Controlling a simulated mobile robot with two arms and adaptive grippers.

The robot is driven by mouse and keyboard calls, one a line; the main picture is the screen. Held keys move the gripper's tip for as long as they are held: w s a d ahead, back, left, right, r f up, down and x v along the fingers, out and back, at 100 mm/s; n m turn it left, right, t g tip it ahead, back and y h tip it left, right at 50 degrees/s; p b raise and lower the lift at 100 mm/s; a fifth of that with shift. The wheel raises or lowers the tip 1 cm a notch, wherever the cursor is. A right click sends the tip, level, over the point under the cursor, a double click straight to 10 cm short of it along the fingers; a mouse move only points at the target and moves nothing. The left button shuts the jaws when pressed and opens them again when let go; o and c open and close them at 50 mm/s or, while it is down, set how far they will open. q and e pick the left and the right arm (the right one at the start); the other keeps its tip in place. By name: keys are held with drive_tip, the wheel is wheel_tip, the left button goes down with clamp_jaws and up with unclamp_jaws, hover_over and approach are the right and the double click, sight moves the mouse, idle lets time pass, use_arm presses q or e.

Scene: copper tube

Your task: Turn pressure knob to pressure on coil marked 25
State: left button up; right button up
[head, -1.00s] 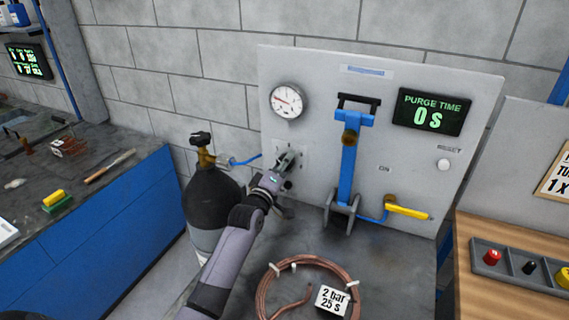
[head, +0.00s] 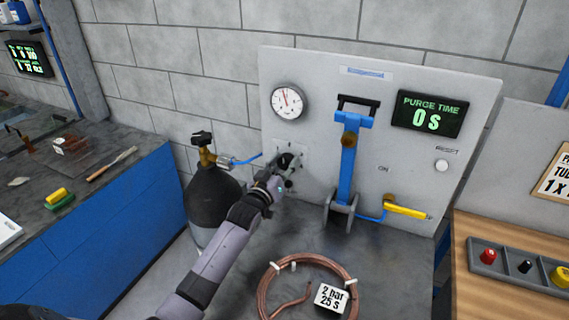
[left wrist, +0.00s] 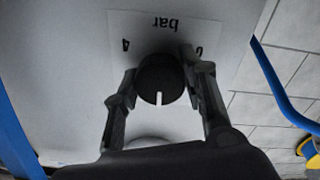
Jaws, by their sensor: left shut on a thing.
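The black pressure knob (left wrist: 160,80) sits on a white dial plate in the left wrist view, with "bar" and a "4" printed beside it and a white pointer mark. My left gripper (left wrist: 156,92) has one finger on each side of the knob and is shut on it. In the head view my left gripper (head: 284,168) covers most of the knob. The pressure gauge (head: 288,101) is above it, its needle pointing up and slightly left. The copper coil (head: 262,294) lies on the bench with a tag (head: 331,297) reading "2 bar 25 s". My right gripper is not in view.
A dark gas cylinder (head: 212,198) stands left of the panel (head: 465,100). A blue lever stand (head: 348,170), a yellow valve handle (head: 405,207) and a "PURGE TIME 0 s" display (head: 430,113) are to the right. The bench between coil and panel is clear.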

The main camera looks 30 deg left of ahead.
use_arm(q)
drive_tip(key=shift+f+m, duration=0.1)
drive_tip(key=shift+m, duration=0.3)
drive_tip(key=o, duration=1.2)
drive_tip(key=shift+c, duration=0.2)
drive_tip(key=shift+s, duration=0.1)
drive_tip(key=s, duration=1.1)
drive_tip(key=shift+s+d+f, duration=0.15)
drive_tip(key=shift+s+d, duration=0.05)
drive_tip(key=shift+s, duration=0.2)
